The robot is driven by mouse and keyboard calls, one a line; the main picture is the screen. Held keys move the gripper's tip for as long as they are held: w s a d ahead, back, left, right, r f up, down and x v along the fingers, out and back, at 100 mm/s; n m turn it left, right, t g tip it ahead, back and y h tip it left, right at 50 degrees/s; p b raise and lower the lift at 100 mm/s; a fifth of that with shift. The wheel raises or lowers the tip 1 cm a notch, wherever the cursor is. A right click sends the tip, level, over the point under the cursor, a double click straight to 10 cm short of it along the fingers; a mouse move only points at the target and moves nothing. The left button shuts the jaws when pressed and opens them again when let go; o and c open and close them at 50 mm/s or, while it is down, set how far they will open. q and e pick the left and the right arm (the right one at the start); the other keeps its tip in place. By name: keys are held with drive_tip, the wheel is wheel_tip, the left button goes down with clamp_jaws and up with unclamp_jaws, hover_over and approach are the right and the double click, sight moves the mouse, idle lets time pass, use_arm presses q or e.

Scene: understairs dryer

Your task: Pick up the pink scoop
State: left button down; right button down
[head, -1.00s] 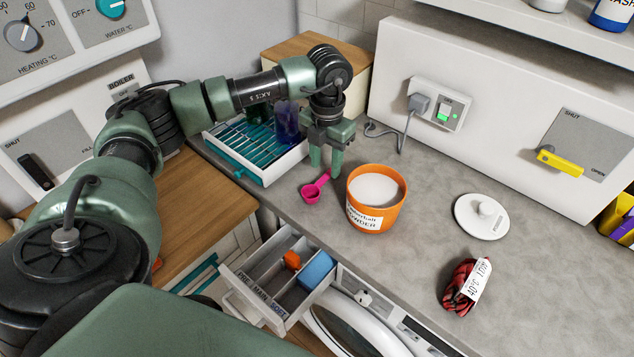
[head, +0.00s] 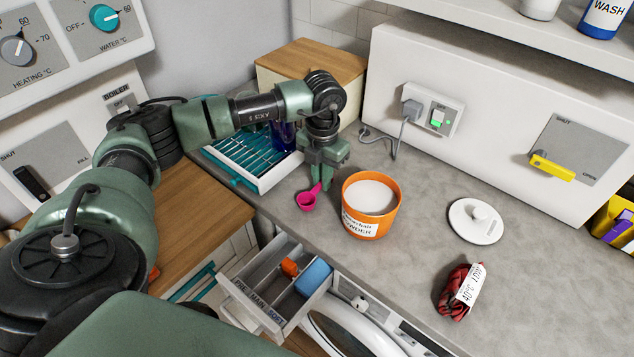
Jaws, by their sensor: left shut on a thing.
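The pink scoop (head: 307,201) is on the grey worktop, just left of the orange powder tub (head: 369,207). Its bowl faces the front and its handle runs up to the right. My left gripper (head: 322,184) points down over the scoop and is shut on its handle. Any gap between the scoop and the worktop is too small to tell. The tub is full of white powder and has no lid on. My right gripper is not in view.
A white lid (head: 476,222) and a dark red labelled bundle (head: 458,293) lie to the right. The detergent drawer (head: 262,312) stands open in front, with orange and blue pieces inside. A white rack tray (head: 265,184) is behind the gripper. Worktop between tub and lid is clear.

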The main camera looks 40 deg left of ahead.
use_arm(q)
drive_tip(key=shift+r, duration=0.5)
wheel_tip(320, 180, up, 19)
drive_tip(key=b, duration=0.2)
drive_tip(key=shift+b, duration=0.4)
